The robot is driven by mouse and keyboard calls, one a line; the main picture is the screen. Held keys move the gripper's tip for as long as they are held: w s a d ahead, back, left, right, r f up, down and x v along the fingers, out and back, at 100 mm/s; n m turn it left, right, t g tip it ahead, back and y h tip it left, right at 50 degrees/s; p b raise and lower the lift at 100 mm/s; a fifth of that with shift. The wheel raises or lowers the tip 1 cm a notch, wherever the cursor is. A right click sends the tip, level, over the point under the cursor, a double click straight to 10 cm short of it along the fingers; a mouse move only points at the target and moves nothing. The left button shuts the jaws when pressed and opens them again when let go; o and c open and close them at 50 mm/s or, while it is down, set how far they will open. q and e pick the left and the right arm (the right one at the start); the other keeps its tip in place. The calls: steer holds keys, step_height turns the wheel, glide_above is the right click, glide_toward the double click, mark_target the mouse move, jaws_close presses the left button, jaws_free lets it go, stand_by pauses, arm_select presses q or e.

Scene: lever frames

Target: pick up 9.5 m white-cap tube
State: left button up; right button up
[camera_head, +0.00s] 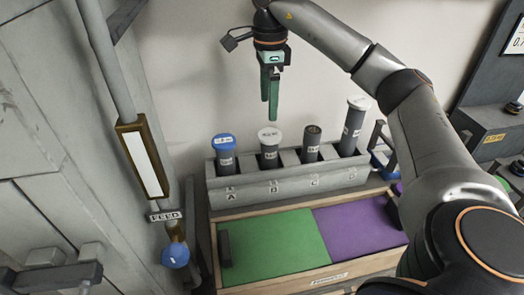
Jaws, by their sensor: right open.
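A grey rack (290,189) holds several dark tubes in slots lettered A to D. A shorter white-cap tube (269,153) stands in slot B, and a taller white-cap tube (352,130) stands in slot D. Their labels are too small to read surely. A blue-cap tube (225,152) is in slot A and a dark-topped tube (312,146) in slot C. My right gripper (270,112) has green fingers pointing down. It is open and empty, above the white-cap tube in slot B and apart from it. My left gripper is out of view.
In front of the rack is a wooden tray (318,276) with a green area (275,247) and a purple area (360,225). A post with a FEED label (165,215) and a blue ball (176,255) stands at left. A wall is behind the rack.

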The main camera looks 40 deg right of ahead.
mark_target(270, 134)
step_height(270, 134, down, 7)
steer(key=shift+s+d+f+b, duration=0.1)
steer(key=shift+b, duration=0.65)
steer(key=shift+s+f, duration=0.15)
steer(key=shift+f, duration=1.2)
steer(key=shift+s+f, duration=0.15)
steer(key=shift+f, duration=1.2)
steer(key=shift+c, duration=0.2)
steer(key=shift+r, duration=0.1)
jaws_close()
